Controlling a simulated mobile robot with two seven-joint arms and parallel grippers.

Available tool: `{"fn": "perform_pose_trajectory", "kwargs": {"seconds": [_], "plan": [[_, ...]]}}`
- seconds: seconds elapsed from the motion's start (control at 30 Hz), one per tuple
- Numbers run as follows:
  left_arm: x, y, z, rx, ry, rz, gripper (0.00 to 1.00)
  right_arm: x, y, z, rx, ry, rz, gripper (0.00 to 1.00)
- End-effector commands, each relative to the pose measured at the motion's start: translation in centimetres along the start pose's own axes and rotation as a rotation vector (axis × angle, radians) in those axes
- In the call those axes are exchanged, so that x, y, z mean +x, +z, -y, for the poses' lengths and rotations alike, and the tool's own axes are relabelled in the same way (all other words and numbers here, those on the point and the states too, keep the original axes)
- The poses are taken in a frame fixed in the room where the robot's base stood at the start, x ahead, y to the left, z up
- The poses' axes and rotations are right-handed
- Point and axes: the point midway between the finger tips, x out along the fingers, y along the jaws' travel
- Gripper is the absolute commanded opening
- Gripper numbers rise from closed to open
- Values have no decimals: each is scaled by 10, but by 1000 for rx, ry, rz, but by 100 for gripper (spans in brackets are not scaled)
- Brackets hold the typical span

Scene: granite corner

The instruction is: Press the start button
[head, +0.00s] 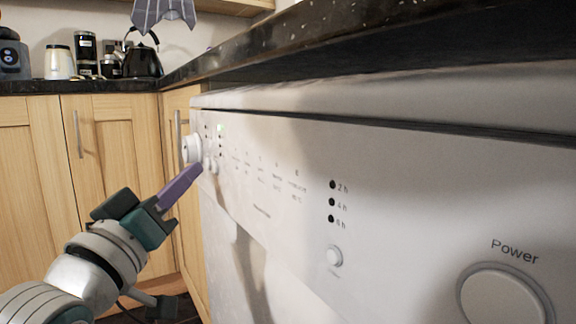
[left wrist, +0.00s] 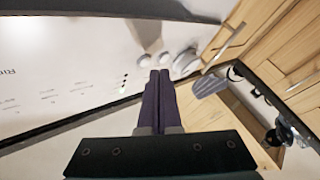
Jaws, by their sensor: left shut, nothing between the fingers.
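The white appliance front panel (head: 265,215) runs across the head view. Near its far left end are a round dial (head: 192,148) and small round buttons (head: 213,167), whose labels I cannot read, so I cannot tell which is the start button. My left gripper (head: 199,168) is shut and empty, its purple fingertips just in front of these buttons. In the left wrist view the shut fingertips (left wrist: 160,72) lie just below a small button (left wrist: 165,58), beside the dial (left wrist: 186,61). Whether they touch it I cannot tell. My right gripper is not in view.
A large Power button (head: 503,295) and a smaller button (head: 334,256) under several dark indicator dots sit nearer on the panel. A dark countertop (head: 390,40) overhangs it. Wooden cabinets (head: 110,150) stand at the left, with a black kettle (head: 143,62) on the counter above.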

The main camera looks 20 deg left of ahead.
Motion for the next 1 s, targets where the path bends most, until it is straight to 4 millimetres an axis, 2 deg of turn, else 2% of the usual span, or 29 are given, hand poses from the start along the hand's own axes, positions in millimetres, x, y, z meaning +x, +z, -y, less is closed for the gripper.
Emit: {"fn": "perform_pose_trajectory", "kwargs": {"seconds": [1.0], "plan": [[6, 5, -4, 0, 0, 0, 0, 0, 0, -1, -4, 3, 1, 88]]}}
